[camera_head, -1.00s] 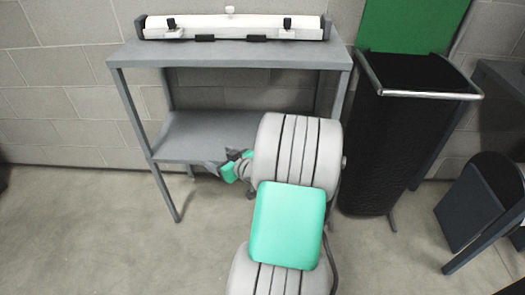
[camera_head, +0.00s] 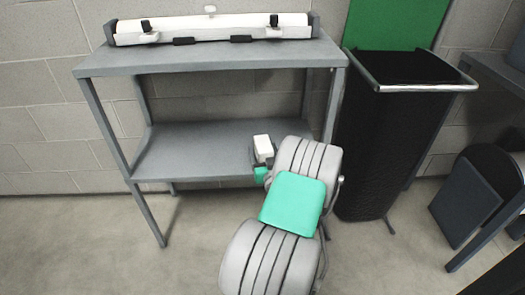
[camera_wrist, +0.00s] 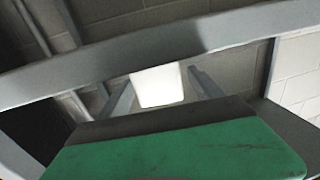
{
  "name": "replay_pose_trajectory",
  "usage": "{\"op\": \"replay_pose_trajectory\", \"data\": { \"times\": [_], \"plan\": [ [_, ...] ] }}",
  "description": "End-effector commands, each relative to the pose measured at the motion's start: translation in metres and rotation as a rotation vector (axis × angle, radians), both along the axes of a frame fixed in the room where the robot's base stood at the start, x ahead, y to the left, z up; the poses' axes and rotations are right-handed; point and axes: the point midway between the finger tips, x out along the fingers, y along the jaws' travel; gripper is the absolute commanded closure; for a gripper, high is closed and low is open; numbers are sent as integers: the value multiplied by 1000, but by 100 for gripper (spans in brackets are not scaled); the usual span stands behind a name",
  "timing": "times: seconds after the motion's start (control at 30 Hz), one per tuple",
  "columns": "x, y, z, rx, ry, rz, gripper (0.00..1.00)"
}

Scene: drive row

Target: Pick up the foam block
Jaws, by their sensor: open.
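A small white block, which looks like the foam block (camera_head: 262,146), is at the lower shelf (camera_head: 205,135) of the grey rack, near its front right. In the wrist view the block (camera_wrist: 157,86) is pale and plain, its lower edge close to my gripper housing. My gripper (camera_wrist: 160,76) is open, with one finger to the left of the block and one to the right. I cannot tell whether either finger touches it. In the head view my gripper (camera_head: 263,159) is right at the block, and my forearm hides the area to its right.
The rack's top shelf (camera_head: 240,56) lies above the block and carries a long white roll in a holder (camera_head: 195,26). Rack legs (camera_head: 146,215) stand at the sides. A tall black bin (camera_head: 380,140) stands to the right. The lower shelf's left part is bare.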

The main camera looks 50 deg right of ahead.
Motion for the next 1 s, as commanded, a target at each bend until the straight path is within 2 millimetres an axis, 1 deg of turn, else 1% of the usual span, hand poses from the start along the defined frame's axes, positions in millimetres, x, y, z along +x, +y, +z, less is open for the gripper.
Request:
{"op": "replay_pose_trajectory", "data": {
  "times": [0.03, 0.1, 0.2, 0.37, 1.0],
  "plan": [
    [8, -6, -2, -1, 0, 3, 25],
    [15, -13, -1, -1, 1, 2, 25],
    [19, -17, -1, 0, 0, 0, 25],
    [19, -17, -1, 0, 0, -1, 25],
    [19, -17, -1, 1, 1, 0, 76]
  ]
}}
